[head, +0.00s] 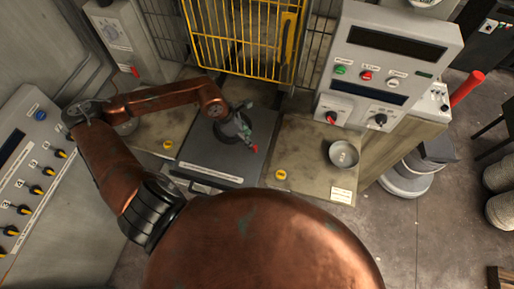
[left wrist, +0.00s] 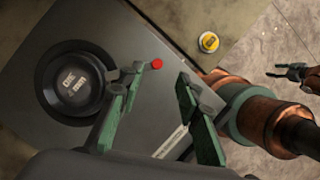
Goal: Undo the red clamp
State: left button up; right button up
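The red-tipped clamp handle (left wrist: 157,63) shows in the left wrist view beside the round black die (left wrist: 75,85), on a dark flat plate. Its red tip also shows in the head view (head: 255,148). My left gripper (left wrist: 152,88) is open, its two green fingers spread apart and nothing between them. The red tip lies just beyond the fingertips, nearer the left finger; I cannot tell whether they touch. In the head view my left gripper (head: 245,130) is over the plate and partly hides the die. My right gripper (left wrist: 284,71) is small at the right edge, its fingers apart and empty.
A yellow wire gate (head: 240,35) stands behind the plate. A metal bowl (head: 343,154) rests on the bench to the right, below a control panel (head: 385,60). A yellow button (head: 280,174) is beside the plate. Another control panel (head: 35,170) is at the left.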

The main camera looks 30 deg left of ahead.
aim_at(255, 146)
pick_arm(q)
jog(key=x, duration=0.6)
jog(key=a+x, duration=0.1)
jog(key=x, duration=0.3)
jog(key=shift+s+f+b, duration=0.25)
jog(key=shift+b, duration=0.15)
jog(key=shift+w+d+f, duration=0.1)
jog(key=shift+d+f, duration=0.05)
jog(key=shift+f, duration=0.25)
pick_arm(e)
jog(key=shift+w+a+f, duration=0.2)
jog(key=shift+w+f, duration=0.4)
jog(key=shift+f, duration=0.15)
pick_arm(q)
jog(key=shift+c, duration=0.3)
grip_shut()
pick_arm(e)
jog(key=shift+w, duration=0.1)
